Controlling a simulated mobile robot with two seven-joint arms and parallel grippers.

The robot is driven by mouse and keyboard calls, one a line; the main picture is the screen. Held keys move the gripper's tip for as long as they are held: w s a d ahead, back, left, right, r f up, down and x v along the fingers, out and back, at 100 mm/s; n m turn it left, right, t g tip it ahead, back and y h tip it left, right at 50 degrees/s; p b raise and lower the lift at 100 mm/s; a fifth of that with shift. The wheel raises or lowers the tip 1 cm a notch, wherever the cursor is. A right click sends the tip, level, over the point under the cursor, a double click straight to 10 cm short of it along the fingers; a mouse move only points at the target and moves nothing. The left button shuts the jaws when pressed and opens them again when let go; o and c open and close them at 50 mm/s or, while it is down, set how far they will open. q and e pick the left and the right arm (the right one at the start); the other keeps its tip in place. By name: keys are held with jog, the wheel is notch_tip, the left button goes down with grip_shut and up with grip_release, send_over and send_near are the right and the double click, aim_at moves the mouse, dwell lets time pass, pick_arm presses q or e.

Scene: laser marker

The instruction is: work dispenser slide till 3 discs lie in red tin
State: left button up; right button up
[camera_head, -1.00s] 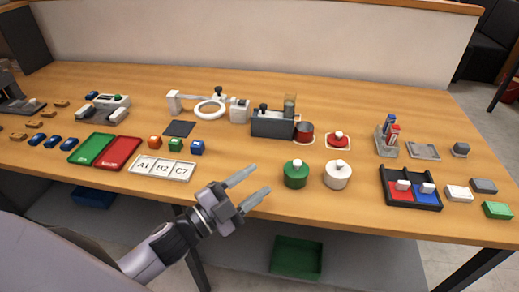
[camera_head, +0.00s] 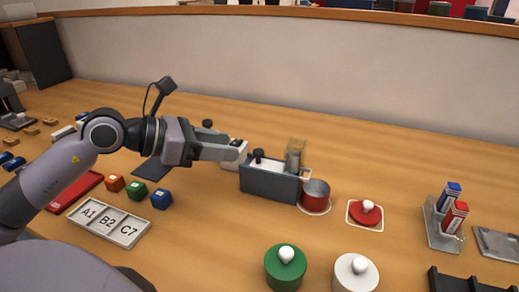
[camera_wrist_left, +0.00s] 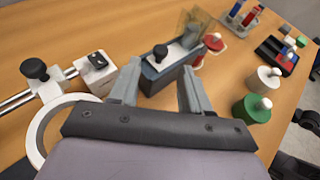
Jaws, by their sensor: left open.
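The dispenser (camera_head: 270,183) is a dark grey box with a white top slide, a black knob (camera_head: 258,155) and a clear, brownish tube (camera_head: 296,153) at its right end. The red tin (camera_head: 315,196) stands on a white-edged mat at the dispenser's right end; I cannot see what lies inside. A red lid (camera_head: 366,211) with a white knob lies to the right. My left gripper (camera_head: 240,151) is open and empty, just left of the knob. In the left wrist view its fingers (camera_wrist_left: 160,88) point at the dispenser (camera_wrist_left: 172,66) and the black knob (camera_wrist_left: 160,52). My right gripper is out of view.
A green pot (camera_head: 285,268) and a white pot (camera_head: 355,275) stand in front. Small cubes (camera_head: 136,190) and a labelled tray (camera_head: 108,222) lie left. A white ring stand (camera_wrist_left: 45,130) is beside the gripper. A holder (camera_head: 444,222) stands right.

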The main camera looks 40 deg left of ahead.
aim_at(257, 151)
pick_arm(q)
jog(key=shift+p+x, duration=0.55)
jog(key=shift+x, duration=2.8)
jog(key=shift+d, duration=0.1)
grip_shut()
